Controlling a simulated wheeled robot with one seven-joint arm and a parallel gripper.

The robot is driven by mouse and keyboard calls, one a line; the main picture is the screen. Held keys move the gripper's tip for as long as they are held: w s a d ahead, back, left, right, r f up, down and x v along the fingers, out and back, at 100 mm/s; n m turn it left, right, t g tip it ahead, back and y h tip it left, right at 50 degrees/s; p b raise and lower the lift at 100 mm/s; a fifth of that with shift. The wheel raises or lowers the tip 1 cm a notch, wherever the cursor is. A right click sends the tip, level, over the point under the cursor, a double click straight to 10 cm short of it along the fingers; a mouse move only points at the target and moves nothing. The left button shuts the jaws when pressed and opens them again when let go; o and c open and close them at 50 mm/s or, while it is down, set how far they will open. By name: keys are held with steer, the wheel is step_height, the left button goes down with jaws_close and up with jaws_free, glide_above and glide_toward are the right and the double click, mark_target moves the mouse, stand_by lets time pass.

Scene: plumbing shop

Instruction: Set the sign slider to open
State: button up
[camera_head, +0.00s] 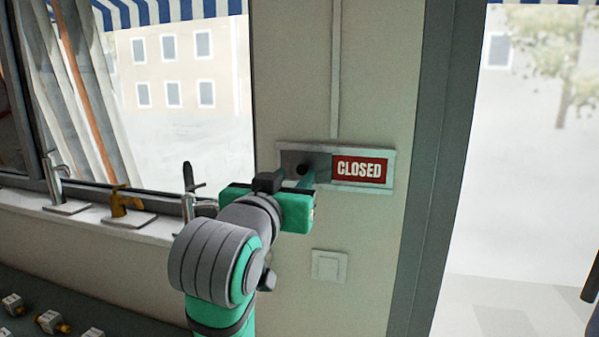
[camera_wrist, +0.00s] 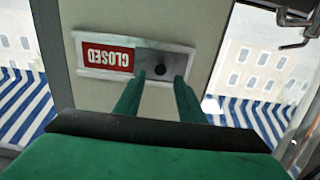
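The sign (camera_head: 360,169) is mounted on the wall in a pale frame. Its right part shows a red panel reading CLOSED, and its left part is a grey metal slider plate with a dark round knob (camera_head: 303,169). In the wrist view the sign (camera_wrist: 105,57) is upside down, with the knob (camera_wrist: 160,70) at the end of the space between my fingers. My gripper (camera_wrist: 160,78) is open, its two green fingers on either side of the knob with gaps visible. I cannot tell whether the fingertips reach around it. In the head view my gripper (camera_head: 306,178) partly covers the slider plate.
A light switch (camera_head: 329,266) is on the wall below the sign. Several taps, including a brass one (camera_head: 125,203), stand on the window sill at left. A dark door frame (camera_head: 437,170) stands to the right of the sign.

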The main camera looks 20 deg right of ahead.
mark_target(302, 170)
steer(key=shift+x, duration=2.65)
steer(key=shift+c, duration=0.6)
jaws_close()
steer(key=shift+d, duration=0.1)
